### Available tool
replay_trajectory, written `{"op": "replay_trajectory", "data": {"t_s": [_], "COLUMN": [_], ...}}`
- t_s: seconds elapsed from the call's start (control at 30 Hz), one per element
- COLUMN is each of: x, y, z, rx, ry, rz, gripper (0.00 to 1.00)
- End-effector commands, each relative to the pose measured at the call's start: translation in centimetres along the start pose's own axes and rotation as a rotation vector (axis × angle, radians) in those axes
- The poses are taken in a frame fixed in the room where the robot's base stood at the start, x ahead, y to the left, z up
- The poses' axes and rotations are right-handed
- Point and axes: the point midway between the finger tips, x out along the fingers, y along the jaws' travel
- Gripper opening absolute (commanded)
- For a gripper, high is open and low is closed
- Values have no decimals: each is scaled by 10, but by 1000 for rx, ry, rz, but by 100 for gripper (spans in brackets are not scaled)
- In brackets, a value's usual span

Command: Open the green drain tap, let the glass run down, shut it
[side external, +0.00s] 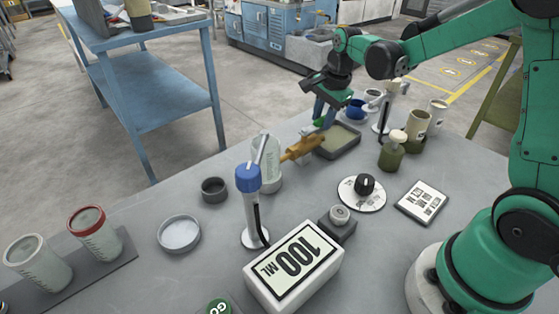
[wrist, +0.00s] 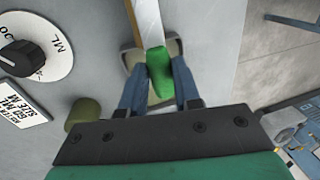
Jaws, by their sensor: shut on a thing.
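The green drain tap handle (side external: 318,122) is at the outer end of a brass tap body (side external: 303,146). My gripper (side external: 325,110) reaches down over the handle from behind, with its blue fingers closed around it. In the wrist view the green handle (wrist: 158,70) lies between the two fingers, roughly in line with the brass pipe (wrist: 135,20). The glass (side external: 268,172) is a pale marked cylinder at the inner end of the brass body. Its liquid level is not clear. A dark-rimmed tray (side external: 357,148) lies beneath the tap's outer end.
A blue-capped dispenser post (side external: 249,205) and a 100 ML display (side external: 295,262) stand in front. Red- and white-rimmed jars (side external: 97,232) stand at left.

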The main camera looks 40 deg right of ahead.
Motion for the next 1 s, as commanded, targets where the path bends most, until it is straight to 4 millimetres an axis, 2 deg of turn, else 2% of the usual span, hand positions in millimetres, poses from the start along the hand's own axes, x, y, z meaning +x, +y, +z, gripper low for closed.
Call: {"op": "replay_trajectory", "data": {"t_s": [0.27,0.3,0.4,0.73,1.0], "x": [0,0,0,-3,-39], "y": [1,1,1,1,1], "z": [0,0,0,0,0], "rx": [13,13,12,10,10], "ry": [2,2,2,2,2], "rz": [4,4,4,2,3], "gripper": [0,36,59,59,59]}}
